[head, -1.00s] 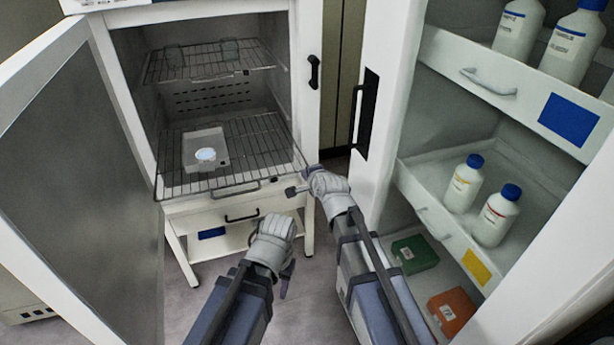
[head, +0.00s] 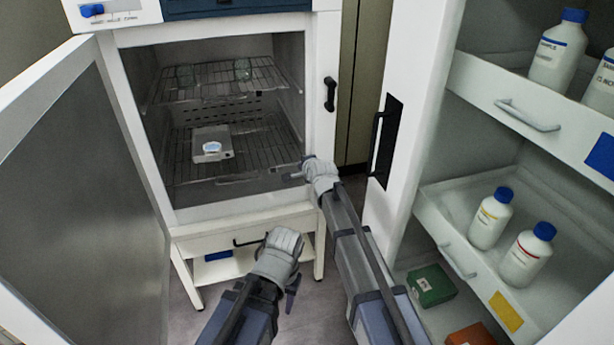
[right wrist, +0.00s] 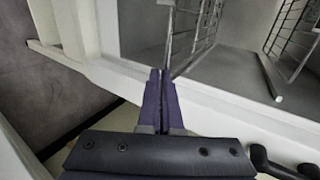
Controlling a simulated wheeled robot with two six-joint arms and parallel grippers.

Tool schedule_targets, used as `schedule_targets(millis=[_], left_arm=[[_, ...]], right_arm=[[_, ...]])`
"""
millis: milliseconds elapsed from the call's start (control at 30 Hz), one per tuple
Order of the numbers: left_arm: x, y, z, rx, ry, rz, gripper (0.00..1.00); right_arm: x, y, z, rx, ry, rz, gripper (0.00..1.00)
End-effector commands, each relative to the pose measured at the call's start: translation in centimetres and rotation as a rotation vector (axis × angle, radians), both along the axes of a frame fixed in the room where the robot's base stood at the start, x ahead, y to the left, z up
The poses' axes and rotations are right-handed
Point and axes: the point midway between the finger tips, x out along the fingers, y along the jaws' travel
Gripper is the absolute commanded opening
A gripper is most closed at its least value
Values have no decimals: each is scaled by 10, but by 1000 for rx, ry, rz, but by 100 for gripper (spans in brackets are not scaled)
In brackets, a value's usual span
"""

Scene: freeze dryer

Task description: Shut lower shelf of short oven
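The short oven (head: 312,120) stands with its door (head: 85,190) swung open to the left. Its lower wire shelf (head: 255,150) lies inside the chamber, with a white device (head: 200,136) with a round pale top on it. The wire shelf's front edge is near the oven opening. My right gripper (head: 292,175) is at the right end of that front edge; in the right wrist view its fingers (right wrist: 160,76) are together, pointing at the wire rack (right wrist: 180,35). I cannot tell whether they touch it. My left gripper (head: 292,290) hangs low before the oven stand, its fingertips unclear.
An upper wire shelf (head: 210,83) holds small glass vessels. A tall cabinet (head: 425,120) at the right has pulled-out drawers with bottles (head: 492,218). A green box (head: 432,285) sits low in it.

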Motion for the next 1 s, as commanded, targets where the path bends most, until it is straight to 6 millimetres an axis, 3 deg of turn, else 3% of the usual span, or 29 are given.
schedule_targets(millis=[33, 200, 500, 700, 1000], left_arm=[[0, 0, 0, 0, 0, 0, 45], [0, 0, 0, 0, 0, 0, 45], [0, 0, 0, 0, 0, 0, 45], [0, 0, 0, 0, 0, 0, 45], [0, 0, 0, 0, 0, 0, 45]], right_arm=[[20, 5, 0, -1, 1, 1, 0], [64, 18, 0, 0, 1, 1, 0], [129, 37, 0, 0, 1, 0, 0], [155, 44, 0, 0, 1, 0, 0], [171, 49, 0, 0, 1, 0, 0]])
